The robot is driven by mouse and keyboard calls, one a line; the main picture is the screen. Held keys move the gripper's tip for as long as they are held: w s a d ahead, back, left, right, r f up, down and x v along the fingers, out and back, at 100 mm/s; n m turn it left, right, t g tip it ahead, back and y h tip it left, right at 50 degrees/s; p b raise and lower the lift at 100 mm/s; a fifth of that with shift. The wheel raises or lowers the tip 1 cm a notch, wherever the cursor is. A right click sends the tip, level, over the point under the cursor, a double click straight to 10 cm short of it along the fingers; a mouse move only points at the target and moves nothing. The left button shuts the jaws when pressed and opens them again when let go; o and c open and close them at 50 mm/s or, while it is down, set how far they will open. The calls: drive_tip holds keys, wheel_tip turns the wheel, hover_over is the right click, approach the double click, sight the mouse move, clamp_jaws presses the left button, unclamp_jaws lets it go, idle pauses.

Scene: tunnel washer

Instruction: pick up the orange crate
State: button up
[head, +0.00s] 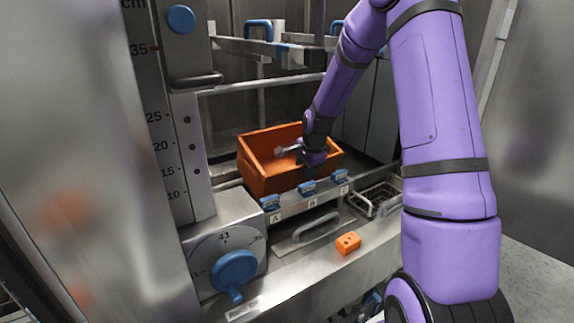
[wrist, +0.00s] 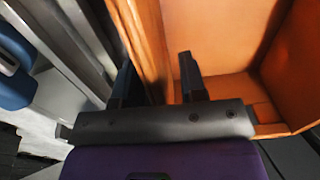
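The orange crate (head: 268,178) is an open box standing upright on the metal deck inside the washer, in the middle of the head view. My gripper (head: 287,151) is at its right part, with a finger showing over the inside. In the wrist view, the crate (wrist: 225,95) fills the upper right. There my gripper (wrist: 157,65) has its fingers apart, one on each side of a crate wall. A dark gap shows between the left finger and the wall. The finger tips' contact with the wall cannot be made out.
Blue clips (head: 308,187) labelled with letters line the ledge in front of the crate. A small orange block (head: 348,242) and a wire basket (head: 376,199) are nearer. A blue knob (head: 234,272) is at lower left. A rail (head: 262,84) runs behind the crate.

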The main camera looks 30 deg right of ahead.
clamp_jaws()
